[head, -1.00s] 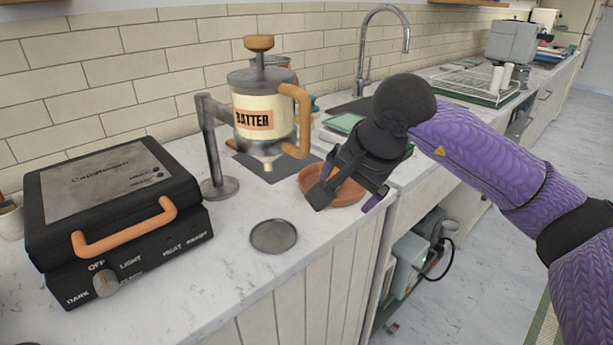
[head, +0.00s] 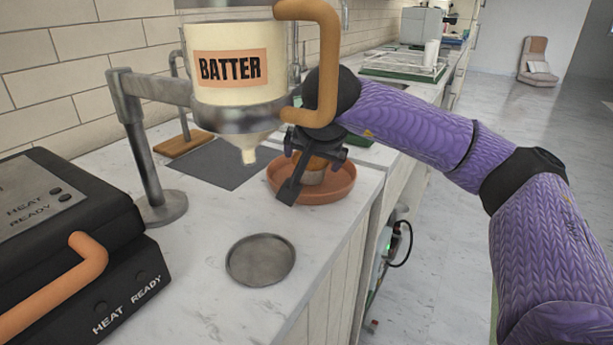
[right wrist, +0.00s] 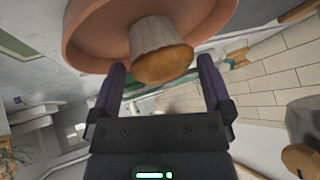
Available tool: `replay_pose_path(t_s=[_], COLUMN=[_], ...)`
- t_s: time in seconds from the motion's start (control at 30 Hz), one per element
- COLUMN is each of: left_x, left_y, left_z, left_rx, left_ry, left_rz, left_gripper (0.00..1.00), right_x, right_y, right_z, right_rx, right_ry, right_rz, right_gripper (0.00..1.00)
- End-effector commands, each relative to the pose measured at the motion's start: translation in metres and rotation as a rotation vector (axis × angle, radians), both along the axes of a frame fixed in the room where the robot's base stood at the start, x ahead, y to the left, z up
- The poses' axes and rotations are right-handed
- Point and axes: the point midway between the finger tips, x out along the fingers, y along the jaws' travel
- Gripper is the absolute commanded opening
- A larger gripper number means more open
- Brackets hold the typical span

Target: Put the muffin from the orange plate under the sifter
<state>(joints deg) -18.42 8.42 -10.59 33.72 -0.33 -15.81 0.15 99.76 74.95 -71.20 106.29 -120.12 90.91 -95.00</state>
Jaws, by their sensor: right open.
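The muffin (head: 312,174) stands on the orange plate (head: 325,193) near the counter's right edge; its golden top and pale wrapper show in the right wrist view (right wrist: 162,62). My right gripper (head: 314,170) is open at the plate, its fingers on either side of the muffin in the head view. In the right wrist view, gaps show between the muffin and both fingers. I cannot make out the sifter for certain; a wooden base with a thin metal post (head: 184,143) stands behind the batter dispenser, its top hidden. My left gripper is out of view.
The batter dispenser (head: 235,88) on its metal stand hangs close to my right gripper, with its orange handle in front of my wrist. A dark mat (head: 215,163) lies behind the nozzle. A round metal disc (head: 260,260) and a black waffle maker (head: 80,255) are nearer.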

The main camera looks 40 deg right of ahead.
Motion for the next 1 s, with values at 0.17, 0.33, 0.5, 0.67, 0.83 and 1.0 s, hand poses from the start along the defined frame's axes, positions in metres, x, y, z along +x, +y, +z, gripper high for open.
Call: replay_pose_path(t_s=[0.17, 0.33, 0.5, 0.67, 0.83, 1.0], left_x=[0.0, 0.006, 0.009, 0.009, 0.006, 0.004], left_y=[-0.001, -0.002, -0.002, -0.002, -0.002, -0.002], left_z=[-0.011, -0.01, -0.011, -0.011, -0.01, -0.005], left_rx=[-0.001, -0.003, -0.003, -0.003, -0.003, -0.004], left_ry=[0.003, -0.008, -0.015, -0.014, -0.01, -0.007], left_rz=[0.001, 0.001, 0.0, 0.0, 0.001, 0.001], left_gripper=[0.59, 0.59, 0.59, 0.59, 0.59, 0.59], right_x=[0.01, 0.009, 0.009, 0.009, 0.009, 0.009], right_y=[-0.007, -0.007, -0.007, -0.007, -0.007, -0.007], right_z=[-0.017, -0.014, -0.014, -0.015, -0.015, -0.006], right_rx=[0.0, 0.001, 0.001, 0.001, 0.001, 0.001], right_ry=[0.002, 0.001, 0.001, 0.001, 0.001, -0.001], right_rz=[0.0, 0.0, 0.0, 0.0, 0.0, -0.001], right_gripper=[1.0, 1.0, 0.64, 0.3, 0.16, 0.16])
